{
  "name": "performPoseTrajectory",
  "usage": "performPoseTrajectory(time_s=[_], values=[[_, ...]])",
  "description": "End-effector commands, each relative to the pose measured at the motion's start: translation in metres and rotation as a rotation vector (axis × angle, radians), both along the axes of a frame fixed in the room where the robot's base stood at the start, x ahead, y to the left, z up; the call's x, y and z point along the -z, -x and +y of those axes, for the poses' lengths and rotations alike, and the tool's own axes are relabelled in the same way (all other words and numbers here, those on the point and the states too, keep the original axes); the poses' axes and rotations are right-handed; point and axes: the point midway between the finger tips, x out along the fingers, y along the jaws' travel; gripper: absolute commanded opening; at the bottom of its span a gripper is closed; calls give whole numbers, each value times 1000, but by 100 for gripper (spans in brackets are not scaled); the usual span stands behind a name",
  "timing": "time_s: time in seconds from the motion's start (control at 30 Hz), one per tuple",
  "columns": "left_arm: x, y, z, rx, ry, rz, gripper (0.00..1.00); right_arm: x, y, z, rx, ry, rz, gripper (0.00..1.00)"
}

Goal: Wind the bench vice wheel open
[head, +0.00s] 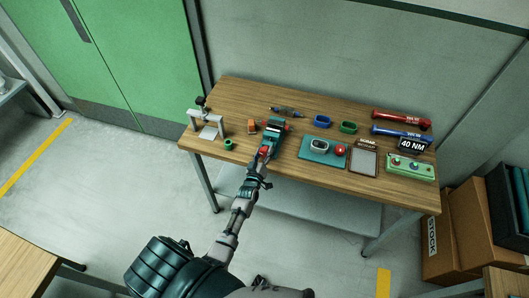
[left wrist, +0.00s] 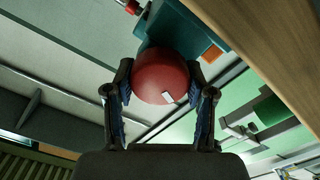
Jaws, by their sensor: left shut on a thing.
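The bench vice (head: 274,130) has a teal body and stands near the front edge of the wooden table, with a red wheel (head: 265,150) facing me. My left gripper (head: 263,157) reaches in from the front and is at this wheel. In the left wrist view the round red wheel (left wrist: 160,72) sits between the two dark fingers, which are shut on its sides; it bears a small white mark. The teal vice body (left wrist: 180,28) shows behind it. The vice jaws are too small to judge. My right gripper is not in view.
The wooden table (head: 235,95) also carries a clamp stand (head: 207,122), a green ring (head: 228,144), an orange block (head: 252,126), blue (head: 322,120) and green (head: 348,127) bins, a teal box with a red button (head: 340,149), and torque tools (head: 401,119). Cardboard boxes (head: 459,217) stand at right.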

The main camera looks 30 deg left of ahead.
Motion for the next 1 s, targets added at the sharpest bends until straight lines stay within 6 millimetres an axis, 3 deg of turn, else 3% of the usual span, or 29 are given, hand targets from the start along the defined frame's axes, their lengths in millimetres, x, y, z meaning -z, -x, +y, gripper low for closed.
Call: performPoseTrajectory(time_s=[0.03,0.4,1.0], values=[[10,3,-3,5,44,11,20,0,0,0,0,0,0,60],[10,3,-2,3,274,-44,20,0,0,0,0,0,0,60],[10,3,-3,4,355,-64,20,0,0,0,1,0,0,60]])
